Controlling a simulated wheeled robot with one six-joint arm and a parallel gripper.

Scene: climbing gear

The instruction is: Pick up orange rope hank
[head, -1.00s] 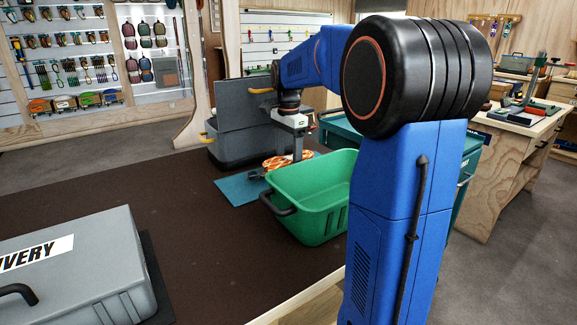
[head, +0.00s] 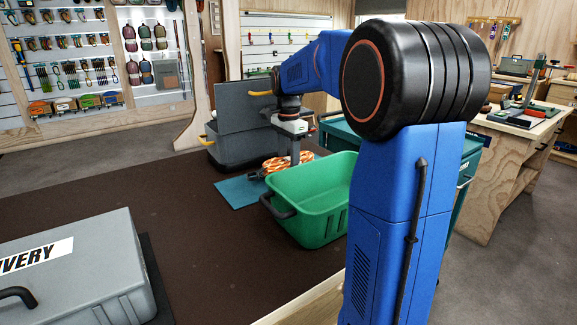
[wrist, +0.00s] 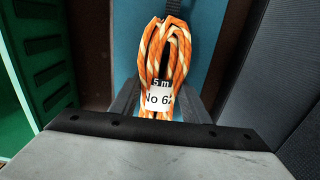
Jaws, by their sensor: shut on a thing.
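The orange rope hank (head: 274,163), with cream flecks, is at the blue mat (head: 238,191) just behind the green bin. My gripper (head: 292,160) points down at it and is shut on it. In the wrist view the hank (wrist: 172,45) runs between the two dark fingers of my gripper (wrist: 158,100). The hank's lower end is hidden behind my gripper's body. I cannot tell whether the hank is clear of the mat.
The green bin (head: 314,213) stands close in front of the hank and on the left in the wrist view. An open grey case (head: 228,150) stands close behind. A grey delivery case (head: 75,270) lies at the front left. The dark tabletop (head: 150,190) between is clear.

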